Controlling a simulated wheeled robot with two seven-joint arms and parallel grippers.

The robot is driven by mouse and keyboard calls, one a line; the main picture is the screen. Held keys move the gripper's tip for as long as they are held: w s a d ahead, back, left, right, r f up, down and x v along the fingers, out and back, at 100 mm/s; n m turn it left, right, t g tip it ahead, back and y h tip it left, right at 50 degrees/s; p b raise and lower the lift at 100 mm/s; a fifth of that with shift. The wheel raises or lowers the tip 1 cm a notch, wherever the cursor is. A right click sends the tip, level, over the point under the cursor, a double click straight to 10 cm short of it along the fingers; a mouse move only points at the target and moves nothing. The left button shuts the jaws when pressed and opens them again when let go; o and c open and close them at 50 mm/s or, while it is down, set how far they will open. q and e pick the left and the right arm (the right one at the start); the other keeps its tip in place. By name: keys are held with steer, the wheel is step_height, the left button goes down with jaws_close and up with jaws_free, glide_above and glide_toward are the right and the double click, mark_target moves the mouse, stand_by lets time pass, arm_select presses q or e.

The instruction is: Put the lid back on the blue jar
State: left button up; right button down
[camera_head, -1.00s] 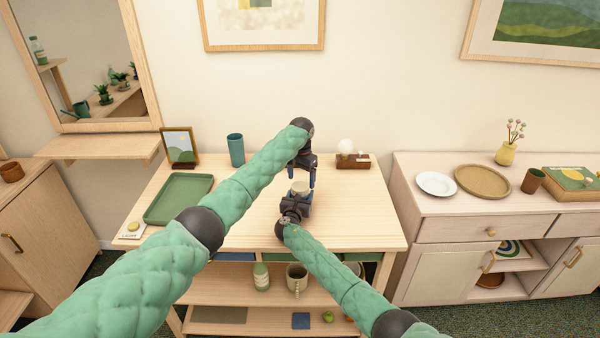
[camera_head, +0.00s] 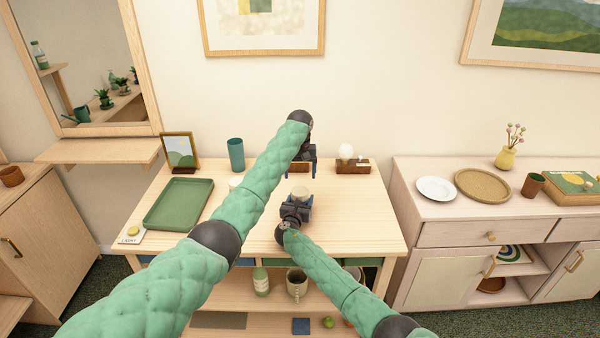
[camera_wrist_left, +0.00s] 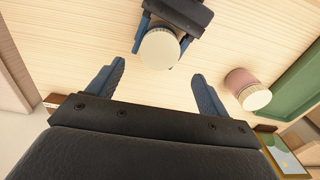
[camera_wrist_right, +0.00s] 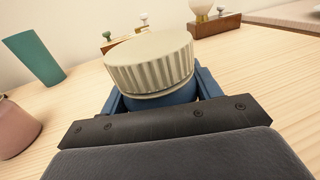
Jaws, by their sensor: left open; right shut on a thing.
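The blue jar (camera_wrist_right: 165,99) is between the fingers of my right gripper (camera_head: 298,208), which is shut on it at the table top. The cream ribbed lid (camera_wrist_right: 150,62) sits on top of the jar. The lid also shows in the head view (camera_head: 300,193) and from above in the left wrist view (camera_wrist_left: 159,48). I cannot tell whether it is fully seated. My left gripper (camera_wrist_left: 159,72) is open and empty, apart from the lid. In the head view it is beyond the jar, toward the wall.
A pink jar with a cream lid (camera_wrist_left: 247,90) stands nearby on the table (camera_head: 350,220). A green tray (camera_head: 178,204), a picture frame (camera_head: 180,150) and a teal cup (camera_head: 236,154) are at the left. A wooden block with a bulb (camera_head: 353,166) stands at the back right.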

mark_target(300, 190)
arm_select(q)
steer(key=shift+f, duration=0.1)
stand_by(0.3)
steer(key=shift+f, duration=3.95)
steer(key=c, duration=1)
steer(key=o, duration=1.2)
steer(key=shift+c, duration=0.2)
steer(key=shift+r, duration=0.15)
step_height(300, 190, up, 12)
